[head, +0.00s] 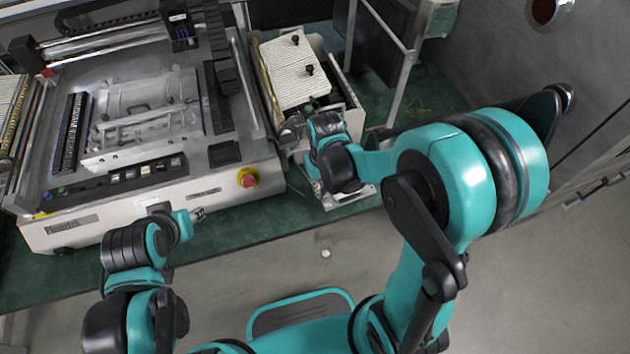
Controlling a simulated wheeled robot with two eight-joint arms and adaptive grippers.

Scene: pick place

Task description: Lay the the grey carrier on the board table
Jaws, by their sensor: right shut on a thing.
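My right gripper (318,180) is at the front end of the white bin, right of the machine. It is shut on a pale grey, plate-like thing, which I take to be the grey carrier (348,198). My own wrist covers the jaws and most of this thing, so only its near edge shows. I cannot tell whether it touches the green surface. The board table (150,120) appears to be the flat metal area with a pale frame inside the machine to the left. My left gripper (198,214) is at the machine's front edge; its jaws are too small to read.
The machine (110,222) has black rails, a button row and a red stop knob (247,177). The white bin (348,95) holds a ribbed white panel with black knobs (292,68). A metal frame (402,75) stands behind. The grey floor in front is mostly clear.

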